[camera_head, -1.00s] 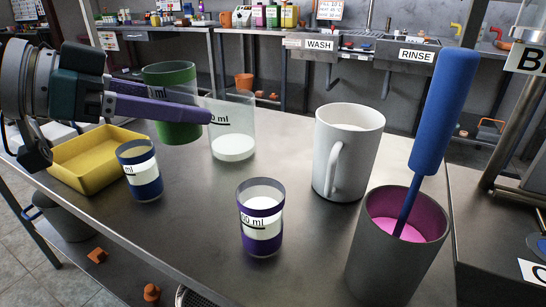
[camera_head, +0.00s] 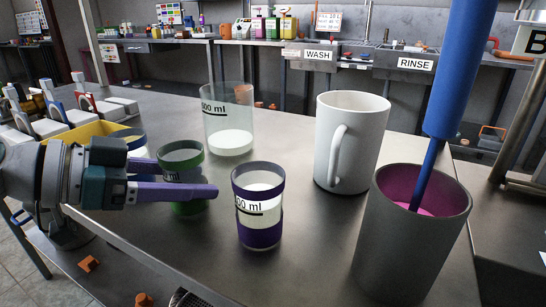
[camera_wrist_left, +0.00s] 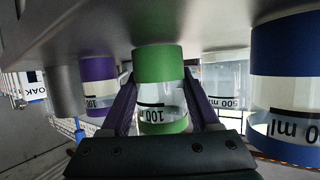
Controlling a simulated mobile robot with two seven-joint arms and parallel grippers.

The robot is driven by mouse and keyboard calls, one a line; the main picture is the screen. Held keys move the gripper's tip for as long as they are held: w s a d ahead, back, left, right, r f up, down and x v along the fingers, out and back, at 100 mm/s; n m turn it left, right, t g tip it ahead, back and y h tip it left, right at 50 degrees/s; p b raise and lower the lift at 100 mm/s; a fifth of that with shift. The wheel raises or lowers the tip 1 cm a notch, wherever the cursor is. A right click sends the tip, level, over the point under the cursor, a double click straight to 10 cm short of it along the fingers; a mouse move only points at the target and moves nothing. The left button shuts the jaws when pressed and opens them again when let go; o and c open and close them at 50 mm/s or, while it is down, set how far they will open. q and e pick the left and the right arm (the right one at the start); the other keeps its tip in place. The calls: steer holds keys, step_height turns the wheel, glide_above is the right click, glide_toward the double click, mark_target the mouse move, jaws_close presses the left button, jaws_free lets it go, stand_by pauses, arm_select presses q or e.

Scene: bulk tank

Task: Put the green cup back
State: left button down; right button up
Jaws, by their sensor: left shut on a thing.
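The green cup (camera_head: 181,156), clear with green bands and a 100 ml label, is upright between the purple fingers of my left gripper (camera_head: 192,182). The gripper is shut on it, and its near finger crosses the cup's middle. The left wrist view shows the cup (camera_wrist_left: 160,66) upside down in the picture, with a finger on each side. The cup is at or just above the steel table (camera_head: 310,235); I cannot tell whether it touches. My right gripper is not in view.
The purple cup (camera_head: 260,238) stands close right of the fingertips. A clear 500 ml beaker (camera_head: 229,110) and a white mug (camera_head: 345,150) stand behind. A grey container (camera_head: 405,250) with a blue-handled tool is at right. The blue cup (camera_head: 128,138) and yellow tray (camera_head: 85,132) are partly hidden behind my gripper.

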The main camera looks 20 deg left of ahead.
arm_select(q)
steer(key=shift+f+b, duration=0.25)
steer(key=shift+b, duration=0.05)
steer(key=shift+c, duration=0.6)
jaws_free()
steer(key=shift+r, duration=0.1)
steer(key=shift+r+p, duration=0.25)
steer(key=shift+p, duration=0.1)
steer(key=shift+s+a, duration=0.1)
steer(key=shift+s, duration=0.15)
steer(key=v, duration=1.1)
steer(key=shift+a+p, duration=0.2)
steer(key=shift+p, duration=0.1)
steer(key=shift+s+r, duration=0.1)
